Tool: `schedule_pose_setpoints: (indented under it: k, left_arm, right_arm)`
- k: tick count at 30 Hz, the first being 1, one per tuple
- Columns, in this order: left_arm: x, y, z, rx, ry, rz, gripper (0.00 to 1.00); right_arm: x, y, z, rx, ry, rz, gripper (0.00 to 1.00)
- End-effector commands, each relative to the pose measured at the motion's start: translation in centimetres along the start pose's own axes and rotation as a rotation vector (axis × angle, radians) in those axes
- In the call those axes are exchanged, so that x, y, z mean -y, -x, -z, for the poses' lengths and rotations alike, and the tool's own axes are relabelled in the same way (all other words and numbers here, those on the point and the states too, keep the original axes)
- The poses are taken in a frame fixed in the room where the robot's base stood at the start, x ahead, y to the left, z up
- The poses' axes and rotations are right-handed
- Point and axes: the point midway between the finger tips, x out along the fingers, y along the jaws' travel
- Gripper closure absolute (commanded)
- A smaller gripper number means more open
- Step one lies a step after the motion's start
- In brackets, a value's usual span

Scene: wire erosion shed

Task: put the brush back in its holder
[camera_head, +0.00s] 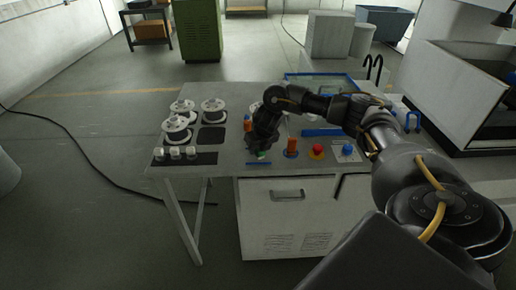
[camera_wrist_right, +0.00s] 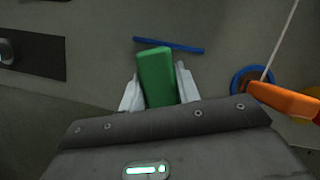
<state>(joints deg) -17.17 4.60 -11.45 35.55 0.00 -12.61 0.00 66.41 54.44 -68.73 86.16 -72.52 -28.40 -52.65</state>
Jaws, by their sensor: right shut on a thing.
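I cannot tell whether this green thing is the brush. A blue ring (camera_wrist_right: 250,80) lies to the right. No holder is clearly recognisable. My left gripper is out of view.
White spools (camera_head: 177,130) and small pale pieces (camera_head: 175,153) on a dark mat stand left on the table (camera_head: 215,168). A red knob (camera_head: 318,149) and a blue knob (camera_head: 348,149) are at the front right. A machine tank (camera_head: 450,95) stands at the right.

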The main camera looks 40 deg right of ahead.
Motion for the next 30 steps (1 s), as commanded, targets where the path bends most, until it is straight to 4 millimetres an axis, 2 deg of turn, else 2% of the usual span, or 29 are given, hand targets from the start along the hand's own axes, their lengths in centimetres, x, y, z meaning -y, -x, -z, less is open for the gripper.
schedule_pose_setpoints:
  k: [2,14,15,19,20,30]
  left_arm:
    - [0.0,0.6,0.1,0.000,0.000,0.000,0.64]
    - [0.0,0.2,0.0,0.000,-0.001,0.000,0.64]
    - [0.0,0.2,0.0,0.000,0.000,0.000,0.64]
    - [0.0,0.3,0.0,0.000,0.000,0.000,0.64]
    - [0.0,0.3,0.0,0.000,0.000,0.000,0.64]
    - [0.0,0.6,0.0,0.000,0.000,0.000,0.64]
  right_arm:
    - [0.0,-0.4,0.2,0.000,-0.001,0.000,0.89]
    - [0.0,-1.2,0.5,0.002,-0.001,0.000,0.89]
    - [0.0,-1.1,0.4,0.002,-0.001,0.000,0.65]
    - [0.0,-1.1,0.4,0.002,-0.001,0.000,0.48]
    - [0.0,-1.1,0.4,0.002,-0.001,0.000,0.46]
    - [0.0,-0.6,0.2,0.002,0.000,-0.001,0.46]
